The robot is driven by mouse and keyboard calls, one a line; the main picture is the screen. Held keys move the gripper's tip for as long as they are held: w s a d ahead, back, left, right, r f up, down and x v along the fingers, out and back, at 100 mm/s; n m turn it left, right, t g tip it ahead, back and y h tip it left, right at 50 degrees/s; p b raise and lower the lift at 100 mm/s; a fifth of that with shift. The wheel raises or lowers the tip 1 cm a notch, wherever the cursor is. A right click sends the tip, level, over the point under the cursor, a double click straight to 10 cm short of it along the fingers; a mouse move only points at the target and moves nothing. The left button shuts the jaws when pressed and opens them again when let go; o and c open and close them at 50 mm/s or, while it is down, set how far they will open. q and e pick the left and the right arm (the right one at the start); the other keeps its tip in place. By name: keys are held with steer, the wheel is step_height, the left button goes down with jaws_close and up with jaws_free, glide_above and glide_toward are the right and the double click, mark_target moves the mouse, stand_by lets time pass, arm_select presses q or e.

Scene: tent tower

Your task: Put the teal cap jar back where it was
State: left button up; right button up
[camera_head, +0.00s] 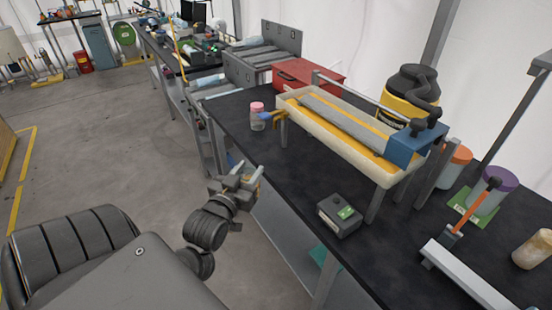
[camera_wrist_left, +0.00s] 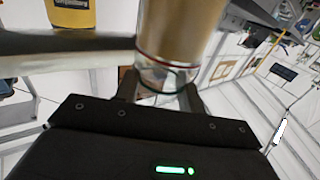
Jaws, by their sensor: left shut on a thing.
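My left gripper (camera_head: 249,172) is out over the floor, just off the bench's front edge. In the left wrist view, a glass jar with tan contents (camera_wrist_left: 178,30), a dark red ring and a clear end stands between the fingers of the left gripper (camera_wrist_left: 158,88), which is shut on it. Its cap is out of frame, so no teal shows on it. I cannot make this jar out in the head view. My right gripper is not in view.
The dark bench (camera_head: 375,255) holds a pink-capped jar (camera_head: 257,120), a raised tray (camera_head: 330,133), a small grey box (camera_head: 340,214), a purple-capped jar (camera_head: 490,192) and a tan cylinder (camera_head: 533,250). Bare bench top lies between the pink-capped jar and the grey box.

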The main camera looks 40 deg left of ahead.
arm_select(q)
steer(key=shift+w, duration=0.25)
steer(key=p+x, duration=0.4)
steer(key=x, duration=1.4)
steer(key=shift+f+p, duration=0.2)
steer(key=shift+p, duration=0.15)
steer(key=shift+f, duration=0.3)
steer(key=shift+s, duration=0.2)
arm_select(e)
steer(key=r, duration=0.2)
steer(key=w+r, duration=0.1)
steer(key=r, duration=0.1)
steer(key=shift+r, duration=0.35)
arm_select(q)
steer(key=shift+f, duration=0.15)
steer(key=o, duration=1.1)
